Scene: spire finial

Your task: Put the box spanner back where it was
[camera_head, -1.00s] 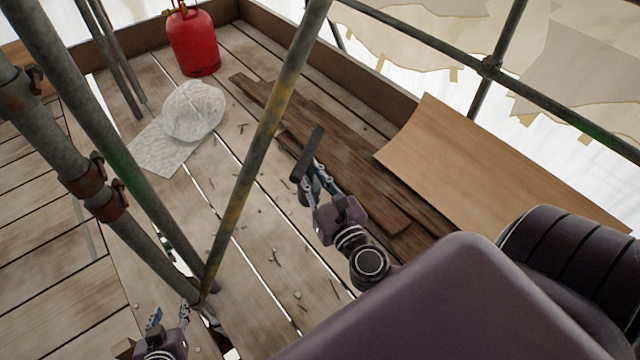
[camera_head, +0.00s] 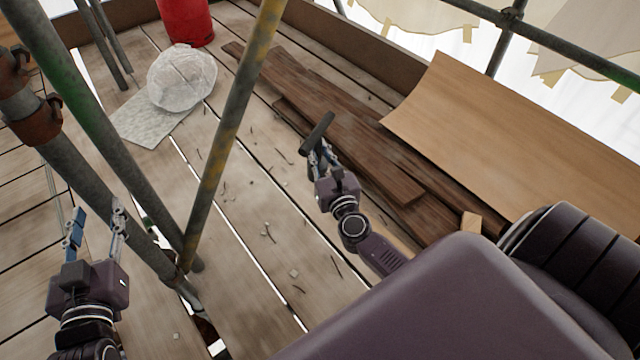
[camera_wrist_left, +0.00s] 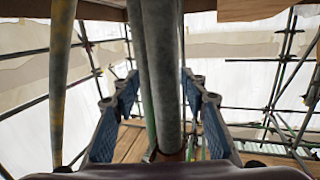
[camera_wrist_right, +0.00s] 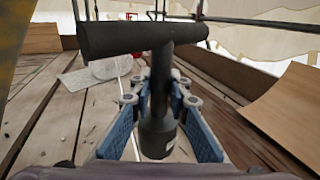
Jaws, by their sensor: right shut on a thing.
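The box spanner (camera_head: 318,133) is a dark, T-shaped tool with a crossbar on top of a thick shaft. My right gripper (camera_head: 320,164) is shut on its shaft and holds it upright above the planks. In the right wrist view the spanner's crossbar (camera_wrist_right: 140,38) spans the upper middle, and its shaft runs down between the blue finger pads (camera_wrist_right: 158,112). My left gripper (camera_head: 97,222) is open and empty at the lower left, beside the scaffold poles. In the left wrist view its fingers (camera_wrist_left: 160,105) stand wide apart, with a grey pole seen between them.
Scaffold poles (camera_head: 232,120) rise on the left and across the middle. Dark boards (camera_head: 340,140) and a curved plywood sheet (camera_head: 500,130) lie at right. A crumpled white bundle (camera_head: 180,78) and a red cylinder (camera_head: 188,20) stand at the back. Planks between are mostly clear.

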